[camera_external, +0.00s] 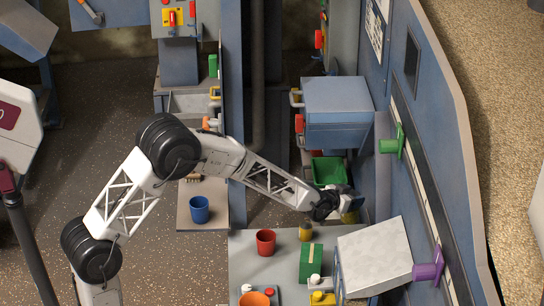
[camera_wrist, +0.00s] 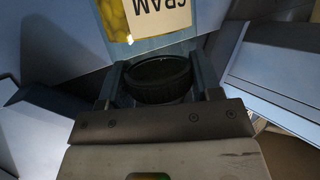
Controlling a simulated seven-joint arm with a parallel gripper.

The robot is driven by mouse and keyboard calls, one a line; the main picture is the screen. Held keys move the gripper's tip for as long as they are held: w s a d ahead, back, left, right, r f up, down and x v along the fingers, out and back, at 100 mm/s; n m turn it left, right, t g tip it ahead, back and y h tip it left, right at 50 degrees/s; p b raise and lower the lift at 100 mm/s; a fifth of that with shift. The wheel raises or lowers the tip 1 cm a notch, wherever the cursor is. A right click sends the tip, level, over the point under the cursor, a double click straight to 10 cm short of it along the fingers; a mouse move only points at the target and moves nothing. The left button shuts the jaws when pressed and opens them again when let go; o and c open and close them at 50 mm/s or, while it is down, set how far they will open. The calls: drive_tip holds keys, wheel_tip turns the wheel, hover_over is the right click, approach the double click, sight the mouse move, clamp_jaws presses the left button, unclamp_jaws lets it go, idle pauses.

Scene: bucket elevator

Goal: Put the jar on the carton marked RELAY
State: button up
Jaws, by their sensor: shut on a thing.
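My gripper (camera_external: 345,203) is at the right centre in the outside view, above the gap between the green bin and the front table. It is shut on the dark round lid of the jar (camera_wrist: 150,20), which shows in the wrist view between the two fingers. The jar has yellow contents and a white label whose upside-down letters are partly cut off. In the outside view a small yellowish part of the jar (camera_external: 350,216) shows under the gripper. A green carton (camera_external: 311,262) stands on the front table; its marking is too small to read, and I cannot make out RELAY anywhere.
The front table (camera_external: 245,270) holds a red cup (camera_external: 265,242), a small yellow-brown can (camera_external: 305,232) and an orange bowl (camera_external: 256,299). A large grey-topped box (camera_external: 375,257) stands at its right. A green bin (camera_external: 328,171) and the blue wall with green and purple fittings are close by.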

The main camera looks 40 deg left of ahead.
drive_tip(key=s+a+r+m+h, duration=0.1)
drive_tip(key=s+a+r, duration=0.1)
drive_tip(key=s, duration=1.6)
drive_tip(key=s+a+r+h, duration=0.1)
drive_tip(key=s+a+r, duration=0.1)
drive_tip(key=s, duration=1.5)
drive_tip(key=shift+s+a+r+m+g, duration=0.2)
drive_tip(key=shift+s+r+m+g, duration=0.15)
drive_tip(key=shift+r, duration=0.35)
drive_tip(key=w+d, duration=0.2)
drive_tip(key=w, duration=0.5)
drive_tip(key=w+d+f, duration=0.1)
drive_tip(key=w+d, duration=0.1)
drive_tip(key=w, duration=0.6)
drive_tip(key=shift+w+d+f, duration=0.15)
drive_tip(key=shift+d+f, duration=0.1)
drive_tip(key=shift+f, duration=0.1)
drive_tip(key=shift+f, duration=1.65)
drive_tip(key=shift+f, duration=0.15)
